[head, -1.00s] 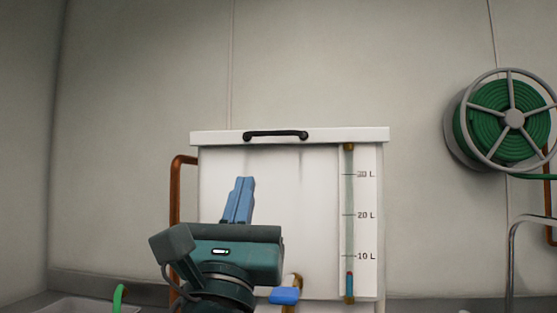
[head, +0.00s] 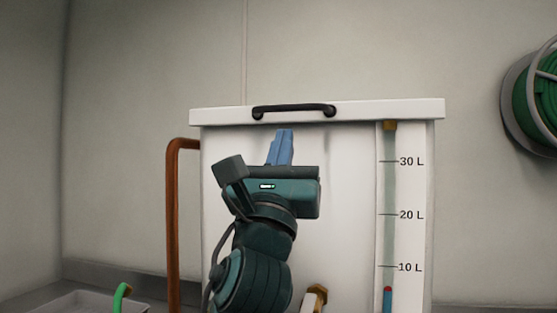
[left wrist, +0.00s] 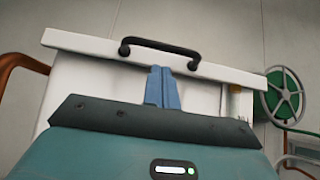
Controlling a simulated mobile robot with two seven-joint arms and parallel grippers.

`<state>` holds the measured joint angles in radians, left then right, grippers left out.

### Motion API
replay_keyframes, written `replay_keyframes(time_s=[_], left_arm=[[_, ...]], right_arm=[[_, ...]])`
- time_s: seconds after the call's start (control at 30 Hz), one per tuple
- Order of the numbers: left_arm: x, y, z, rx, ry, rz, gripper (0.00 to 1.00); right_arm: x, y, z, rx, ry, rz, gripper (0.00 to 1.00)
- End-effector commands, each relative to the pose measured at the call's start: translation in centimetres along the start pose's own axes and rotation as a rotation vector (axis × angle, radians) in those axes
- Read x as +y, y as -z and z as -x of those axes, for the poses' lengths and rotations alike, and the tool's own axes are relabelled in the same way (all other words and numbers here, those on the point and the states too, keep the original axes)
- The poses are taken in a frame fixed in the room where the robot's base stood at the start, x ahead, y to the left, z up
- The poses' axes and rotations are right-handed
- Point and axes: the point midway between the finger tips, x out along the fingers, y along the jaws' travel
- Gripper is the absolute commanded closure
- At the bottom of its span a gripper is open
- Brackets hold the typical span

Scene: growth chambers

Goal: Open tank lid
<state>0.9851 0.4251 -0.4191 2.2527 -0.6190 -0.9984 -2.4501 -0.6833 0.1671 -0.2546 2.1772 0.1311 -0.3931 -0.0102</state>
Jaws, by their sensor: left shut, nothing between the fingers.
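The white tank (head: 350,210) stands in the middle of the head view, with its flat white lid (head: 390,110) closed on top. A black bar handle (head: 294,110) is on the lid's front edge. My left gripper (head: 284,132) points up in front of the tank, its blue fingers shut and empty, tips a little below the handle. In the left wrist view the lid (left wrist: 235,75), the handle (left wrist: 160,47) and the shut fingers (left wrist: 161,70) also show; the fingertips are just under the handle's span, and I cannot tell whether they touch. My right gripper is not in view.
A level gauge (head: 390,200) runs down the tank's right front. A copper pipe (head: 173,220) rises at the tank's left side. A green hose reel (head: 540,95) hangs on the right wall. A pale tray (head: 85,302) lies low at the left. The space above the lid is clear.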

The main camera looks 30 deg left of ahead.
Motion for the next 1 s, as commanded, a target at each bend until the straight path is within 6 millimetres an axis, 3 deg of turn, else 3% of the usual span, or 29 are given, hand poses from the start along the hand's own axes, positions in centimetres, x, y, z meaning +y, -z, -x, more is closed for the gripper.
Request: replay_keyframes(time_s=[0.1,0.23,0.67,1.0], left_arm=[[0.0,-0.1,-1.8,0.000,-0.001,0.000,1.00],[0.0,0.0,-2.8,0.000,0.000,0.000,1.00],[0.0,0.0,-3.1,0.000,0.001,0.000,1.00],[-0.1,-1.1,-4.3,-0.001,0.000,0.000,1.00]], right_arm=[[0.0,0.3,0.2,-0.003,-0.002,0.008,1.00],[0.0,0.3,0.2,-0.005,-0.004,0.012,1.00],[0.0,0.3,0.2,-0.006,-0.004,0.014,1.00],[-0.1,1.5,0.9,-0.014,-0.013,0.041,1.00]])
